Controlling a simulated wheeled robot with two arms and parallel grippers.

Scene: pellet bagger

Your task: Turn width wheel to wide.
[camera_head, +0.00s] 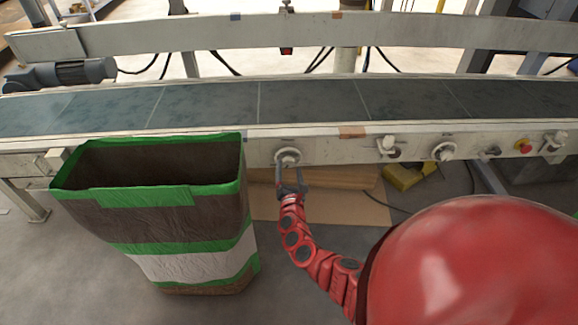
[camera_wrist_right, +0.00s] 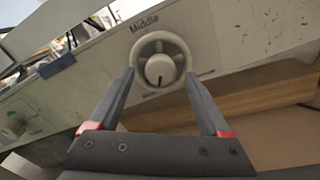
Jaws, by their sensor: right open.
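A pale round wheel (camera_head: 288,157) with a raised centre knob is on the conveyor's front side rail, just right of the bag. In the right wrist view the wheel (camera_wrist_right: 159,66) sits under a label that seems to read "Middle", and a dark mark shows low on its knob. My right gripper (camera_head: 291,165) is open in front of this wheel, one finger toward each side of it. In the right wrist view its fingertips (camera_wrist_right: 159,76) overlap the wheel's lower sides; I cannot tell whether they touch. My left gripper is not in view.
A tall open brown and green bag (camera_head: 185,222) stands close left of my right gripper. The conveyor belt (camera_head: 300,100) runs above. Other knobs (camera_head: 444,151) and a red button (camera_head: 523,146) are on the rail to the right. Cardboard (camera_head: 330,207) lies on the floor below.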

